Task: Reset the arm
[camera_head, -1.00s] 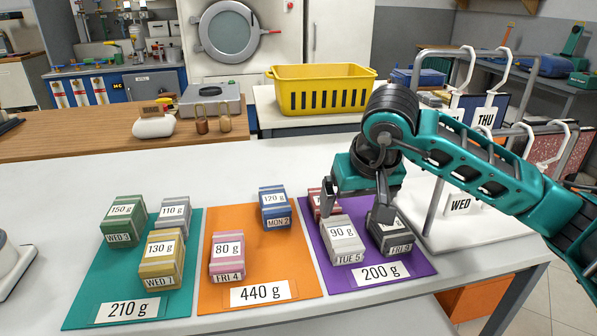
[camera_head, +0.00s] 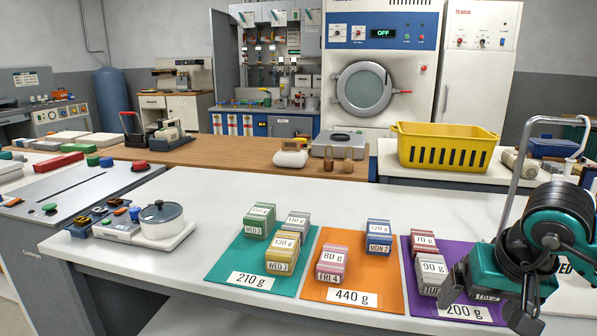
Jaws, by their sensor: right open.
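My right arm is at the right edge, and its teal and black gripper (camera_head: 492,296) points down, open, in front of the right part of the purple mat (camera_head: 412,291). I see nothing between its fingers. A red 70 g block (camera_head: 424,242) and a grey 90 g block (camera_head: 431,272) stand on that mat. A dark block there is mostly hidden behind the gripper. The orange mat (camera_head: 364,268) holds a pink 80 g block (camera_head: 331,262) and a blue 120 g block (camera_head: 378,236). The teal mat (camera_head: 232,262) holds green, grey and yellow blocks. My left gripper is out of view.
A white pot (camera_head: 163,220) on a scale stands at the counter's left. The white counter (camera_head: 215,205) is bare between it and the teal mat. A yellow basket (camera_head: 445,147) stands behind on another table.

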